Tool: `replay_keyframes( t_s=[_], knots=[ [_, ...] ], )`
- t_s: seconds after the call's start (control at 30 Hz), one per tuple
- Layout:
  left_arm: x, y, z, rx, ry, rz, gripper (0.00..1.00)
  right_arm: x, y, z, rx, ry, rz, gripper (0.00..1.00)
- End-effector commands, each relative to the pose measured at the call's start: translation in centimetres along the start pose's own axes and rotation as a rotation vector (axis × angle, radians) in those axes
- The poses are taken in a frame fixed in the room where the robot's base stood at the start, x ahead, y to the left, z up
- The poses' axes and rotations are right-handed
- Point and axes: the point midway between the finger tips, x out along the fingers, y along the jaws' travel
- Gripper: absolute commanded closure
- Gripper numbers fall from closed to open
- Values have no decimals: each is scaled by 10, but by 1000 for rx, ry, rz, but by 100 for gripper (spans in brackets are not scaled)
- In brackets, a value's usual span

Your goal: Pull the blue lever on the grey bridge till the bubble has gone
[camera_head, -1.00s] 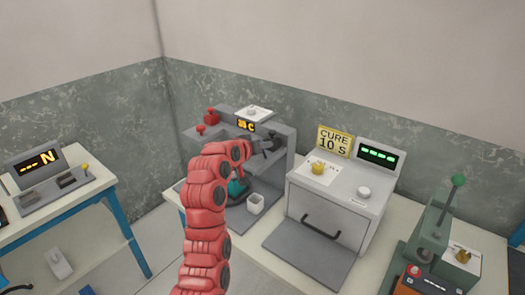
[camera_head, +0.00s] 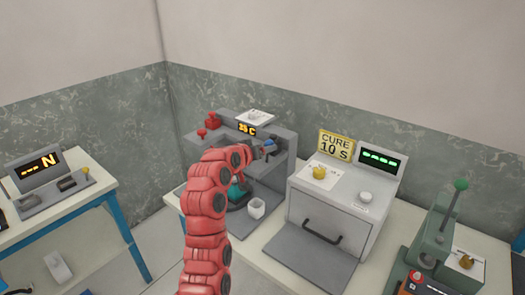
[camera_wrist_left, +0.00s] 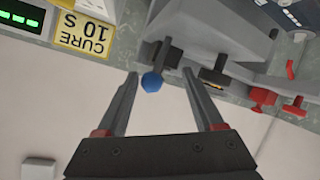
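The grey bridge (camera_head: 283,166) stands on the table right of my left arm, with an orange display reading about 35 C. The blue lever's knob (camera_head: 269,143) shows on its front upper right; the wrist view shows it as a blue ball (camera_wrist_left: 152,82) on a dark stem. My left gripper (camera_wrist_left: 160,76) is open, its two fingers on either side of the ball in that picture, nearer the left finger. I cannot tell whether it touches. No bubble is visible. My right gripper is not in view.
A white cup (camera_head: 256,208) and a teal object (camera_head: 237,192) sit below the bridge. A grey oven (camera_head: 335,207) with a CURE 10 S sign (camera_head: 335,145) stands to the right. Red knobs (camera_head: 212,118) rise at the bridge's left. A green lever press (camera_head: 436,236) is far right.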

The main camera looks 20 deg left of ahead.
Motion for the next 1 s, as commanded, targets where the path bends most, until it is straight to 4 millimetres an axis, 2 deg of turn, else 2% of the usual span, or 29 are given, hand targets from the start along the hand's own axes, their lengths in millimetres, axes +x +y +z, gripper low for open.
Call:
replay_keyframes(
  t_s=[0.17,0.27,0.63,0.7,0.8,1.0],
  knots=[
    [-15,-1,0,1,5,0,32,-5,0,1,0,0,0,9],
    [-32,-1,1,1,5,0,32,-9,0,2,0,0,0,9],
    [-118,-2,0,0,9,-1,32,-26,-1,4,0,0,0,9],
    [-137,2,-9,-3,4,-3,32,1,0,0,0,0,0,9],
    [-154,1,-7,-1,1,-7,32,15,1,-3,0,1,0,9],
    [-171,0,-4,0,3,-3,32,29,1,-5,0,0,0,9]
  ],
)
